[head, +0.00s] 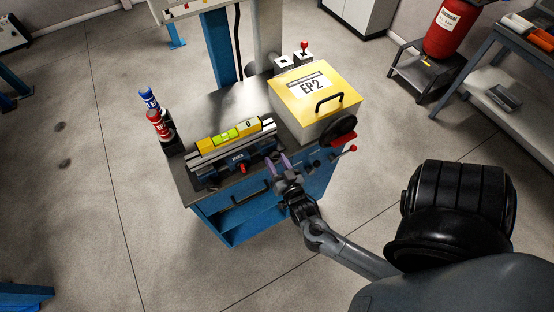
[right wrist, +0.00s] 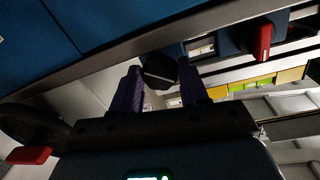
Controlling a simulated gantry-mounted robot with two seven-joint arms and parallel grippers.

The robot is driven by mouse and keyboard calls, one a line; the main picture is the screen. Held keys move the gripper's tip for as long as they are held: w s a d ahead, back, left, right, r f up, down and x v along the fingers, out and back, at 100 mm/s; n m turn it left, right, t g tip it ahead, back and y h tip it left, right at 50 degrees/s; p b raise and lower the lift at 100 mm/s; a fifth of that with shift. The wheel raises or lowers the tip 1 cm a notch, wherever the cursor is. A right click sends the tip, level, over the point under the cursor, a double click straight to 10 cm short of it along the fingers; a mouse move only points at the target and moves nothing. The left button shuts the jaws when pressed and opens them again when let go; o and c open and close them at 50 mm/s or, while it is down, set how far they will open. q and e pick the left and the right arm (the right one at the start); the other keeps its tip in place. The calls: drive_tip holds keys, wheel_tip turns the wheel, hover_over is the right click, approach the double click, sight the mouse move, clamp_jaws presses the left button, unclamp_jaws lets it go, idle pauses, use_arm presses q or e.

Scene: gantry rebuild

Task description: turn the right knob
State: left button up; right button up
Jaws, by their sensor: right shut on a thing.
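My right gripper (head: 278,162) reaches the front of the blue workbench unit, with its purple fingers pointing at the bench's front edge. In the right wrist view, a dark round knob (right wrist: 160,70) sits between the fingertips of the same gripper (right wrist: 160,88), which is shut on it. This is the right knob; in the head view the fingers mostly hide it. A red knob (head: 242,168) is to its left on the blue front; it also shows in the right wrist view (right wrist: 263,42). My left gripper is not in view.
A yellow-lidded EP2 box (head: 346,84) stands right of the knobs, with a black handwheel (head: 338,126) and red-ended lever (head: 353,149) below it. A yellow level (head: 215,143) lies behind the knobs. Red and blue bottles (head: 157,122) stand at left. Floor in front is clear.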

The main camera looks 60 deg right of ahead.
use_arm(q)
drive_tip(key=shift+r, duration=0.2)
use_arm(e)
drive_tip(key=shift+m, duration=0.4)
drive_tip(key=o, duration=1.1)
drive_tip(key=shift+c, duration=0.2)
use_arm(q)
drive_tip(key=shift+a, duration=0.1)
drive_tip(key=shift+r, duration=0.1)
use_arm(e)
drive_tip(key=shift+s, duration=0.1)
